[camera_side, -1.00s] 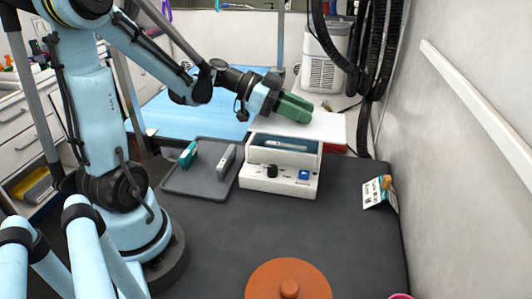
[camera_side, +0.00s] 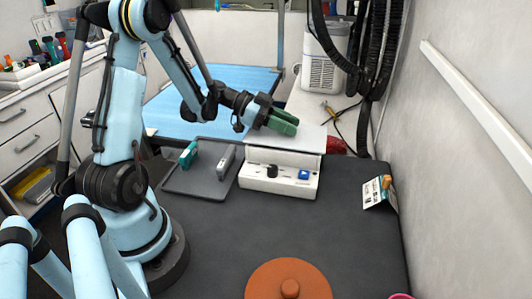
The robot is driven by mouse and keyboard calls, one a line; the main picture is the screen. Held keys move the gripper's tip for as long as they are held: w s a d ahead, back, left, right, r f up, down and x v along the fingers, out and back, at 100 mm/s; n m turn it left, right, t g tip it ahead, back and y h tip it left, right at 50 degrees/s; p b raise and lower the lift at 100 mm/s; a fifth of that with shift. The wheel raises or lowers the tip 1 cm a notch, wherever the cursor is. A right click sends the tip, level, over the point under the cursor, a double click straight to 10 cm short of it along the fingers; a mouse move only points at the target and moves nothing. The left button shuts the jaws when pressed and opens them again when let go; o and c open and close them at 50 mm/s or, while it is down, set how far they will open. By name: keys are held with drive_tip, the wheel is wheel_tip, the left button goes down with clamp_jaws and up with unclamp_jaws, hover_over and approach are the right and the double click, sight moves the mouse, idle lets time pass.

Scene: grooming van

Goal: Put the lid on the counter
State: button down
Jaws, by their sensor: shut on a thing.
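My gripper (camera_side: 284,122), with green fingers, is shut on a flat pale grey-white lid panel (camera_side: 300,141). The panel lies level over the white box (camera_side: 280,184) with a black knob and a blue button on its front. It hides the box's open top and contents. I cannot tell whether the panel touches the box or is held just above it. The pale counter (camera_side: 308,97) is behind the box, beyond my gripper. A round terracotta lid (camera_side: 268,283) with a knob is on the dark mat at the bottom, apart from my gripper.
A grey tray (camera_side: 190,187) with a teal-handled tool (camera_side: 188,154) and a grey tool is left of the box. Pliers (camera_side: 332,110) lie on the counter below black hoses (camera_side: 372,90). A small card stand (camera_side: 378,191) is at right. The dark mat (camera_side: 300,230) has free room.

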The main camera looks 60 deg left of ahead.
drive_tip(key=shift+f, duration=0.25)
drive_tip(key=c, duration=0.8)
unclamp_jaws()
drive_tip(key=v, duration=1.2)
drive_tip(key=n+g+y, duration=0.3)
drive_tip(key=n, duration=0.1)
hover_over(269, 143)
drive_tip(key=d+n+y, duration=0.1)
drive_tip(key=d, duration=0.1)
drive_tip(key=s+d+g+y, duration=0.1)
drive_tip(key=s+d+n+y, duration=0.1)
drive_tip(key=d, duration=0.1)
drive_tip(key=shift+d+f+n+g, duration=0.25)
drive_tip(key=shift+d+n+g, duration=0.05)
drive_tip(key=s+d+y, duration=0.1)
drive_tip(key=d+n+t+y, duration=0.1)
drive_tip(key=s+d+n+y, duration=0.1)
drive_tip(key=shift+s+d+r+t+y, duration=0.3)
drive_tip(key=shift+s+d+r, duration=0.05)
drive_tip(key=shift+d+r, duration=0.05)
drive_tip(key=shift+o, duration=0.3)
drive_tip(key=shift+d+r, duration=0.1)
